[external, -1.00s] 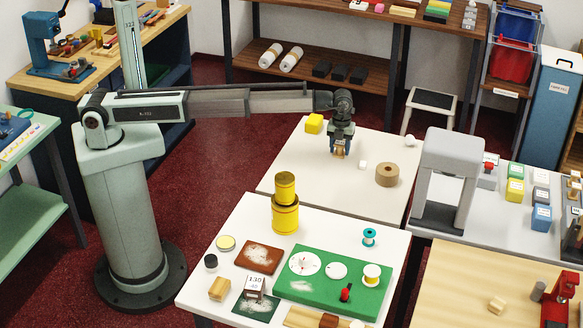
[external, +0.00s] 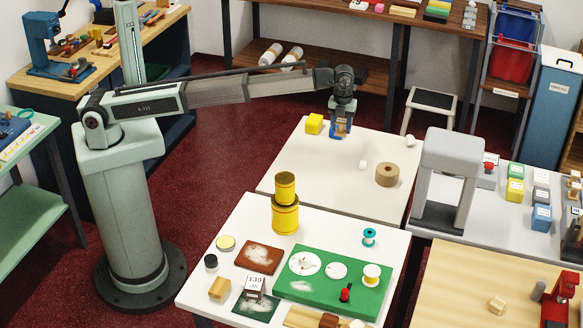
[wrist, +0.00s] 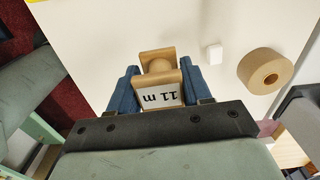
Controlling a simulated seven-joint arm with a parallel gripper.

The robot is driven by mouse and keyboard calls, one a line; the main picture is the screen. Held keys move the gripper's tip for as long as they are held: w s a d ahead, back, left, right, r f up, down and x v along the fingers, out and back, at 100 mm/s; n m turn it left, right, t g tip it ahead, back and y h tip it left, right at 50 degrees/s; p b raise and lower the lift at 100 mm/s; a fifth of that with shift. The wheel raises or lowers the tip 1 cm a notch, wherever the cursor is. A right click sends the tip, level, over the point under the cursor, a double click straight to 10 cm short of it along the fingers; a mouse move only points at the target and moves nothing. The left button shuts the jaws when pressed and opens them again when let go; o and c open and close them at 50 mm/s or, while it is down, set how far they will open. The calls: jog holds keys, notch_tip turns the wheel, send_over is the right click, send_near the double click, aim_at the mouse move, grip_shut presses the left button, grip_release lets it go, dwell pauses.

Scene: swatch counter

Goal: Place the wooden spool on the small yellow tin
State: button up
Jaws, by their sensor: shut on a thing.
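The wooden spool (wrist: 158,66), with a white "11 m" label, is between the blue fingers of my gripper (wrist: 158,88) in the wrist view. My gripper is shut on it. In the external view my gripper (external: 340,133) is over the back part of the far white table, and the spool is mostly hidden by the fingers. The small yellow tin (external: 285,187) stands upright on top of a larger yellow tin (external: 285,217), on the near white table. My gripper is behind and to the right of this stack, well apart from it.
A yellow block (external: 314,123) sits left of my gripper. A brown tape roll (external: 387,175) and a small white cube (external: 363,165) are on the same table. A grey arch-shaped frame (external: 450,180) stands to the right. The near table holds a green mat (external: 330,290) and several small items.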

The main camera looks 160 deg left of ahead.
jog(key=w+d+r+m, duration=0.1)
jog(key=w+d+r, duration=0.1)
jog(key=w+d, duration=0.3)
jog(key=w+d+r+m, duration=0.1)
jog(key=w+d+r, duration=0.1)
jog(key=w, duration=0.6)
jog(key=n, duration=0.1)
send_near(285, 177)
jog(key=shift+f, duration=2.95)
jog(key=shift+f, duration=0.15)
jog(key=o, duration=1)
jog(key=shift+o, duration=0.2)
